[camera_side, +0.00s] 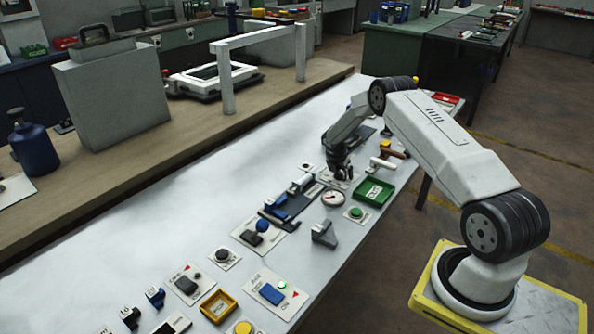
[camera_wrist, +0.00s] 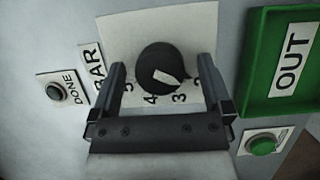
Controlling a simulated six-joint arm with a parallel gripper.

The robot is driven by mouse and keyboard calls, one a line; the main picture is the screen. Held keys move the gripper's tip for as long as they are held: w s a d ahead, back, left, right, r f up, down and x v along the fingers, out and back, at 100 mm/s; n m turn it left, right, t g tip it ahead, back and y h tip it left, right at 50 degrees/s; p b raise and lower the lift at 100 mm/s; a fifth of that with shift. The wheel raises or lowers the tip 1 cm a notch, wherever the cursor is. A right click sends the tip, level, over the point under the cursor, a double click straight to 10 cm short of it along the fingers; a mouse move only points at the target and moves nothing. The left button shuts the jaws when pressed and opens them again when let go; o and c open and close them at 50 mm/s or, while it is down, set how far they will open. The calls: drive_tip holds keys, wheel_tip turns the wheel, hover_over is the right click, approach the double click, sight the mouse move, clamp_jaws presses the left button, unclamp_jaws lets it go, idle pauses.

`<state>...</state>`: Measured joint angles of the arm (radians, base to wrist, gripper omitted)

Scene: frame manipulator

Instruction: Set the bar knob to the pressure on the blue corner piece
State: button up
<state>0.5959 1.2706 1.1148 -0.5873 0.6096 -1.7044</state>
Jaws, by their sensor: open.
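The bar knob (camera_wrist: 163,69) is round and black with a white pointer mark, on a white plate (camera_wrist: 120,30) with numerals around its lower side. A BAR label (camera_wrist: 94,68) is beside it. The pointer slants toward the lower right; its exact reading is unclear. My gripper (camera_wrist: 161,63) is open, with one finger on each side of the knob and visible gaps between. In the side view my gripper (camera_side: 339,171) is low over the panel and hides most of the knob.
A DONE button (camera_wrist: 54,91) is left of the knob. A green OUT tray (camera_wrist: 252,85) and green button (camera_wrist: 262,146) are on the right. A round gauge (camera_side: 332,198), grey bracket (camera_side: 324,234) and blue clamp-like part (camera_side: 276,208) stand nearby. The table's left stretch is clear.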

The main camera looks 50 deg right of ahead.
drive_tip(key=c, duration=1.3)
drive_tip(key=shift+m, duration=0.4)
drive_tip(key=m+g, duration=0.1)
drive_tip(key=m, duration=0.2)
drive_tip(key=m+g+y, duration=0.1)
drive_tip(key=m, duration=0.1)
drive_tip(key=shift+w+m, duration=0.15)
drive_tip(key=shift+m, duration=0.25)
drive_tip(key=shift+m+g+y, duration=0.4)
drive_tip(key=shift+m+g, duration=0.3)
drive_tip(key=shift+m, duration=1.5)
drive_tip(key=shift+m+g+y, duration=0.4)
drive_tip(key=shift+m, duration=0.5)
drive_tip(key=o, duration=1.3)
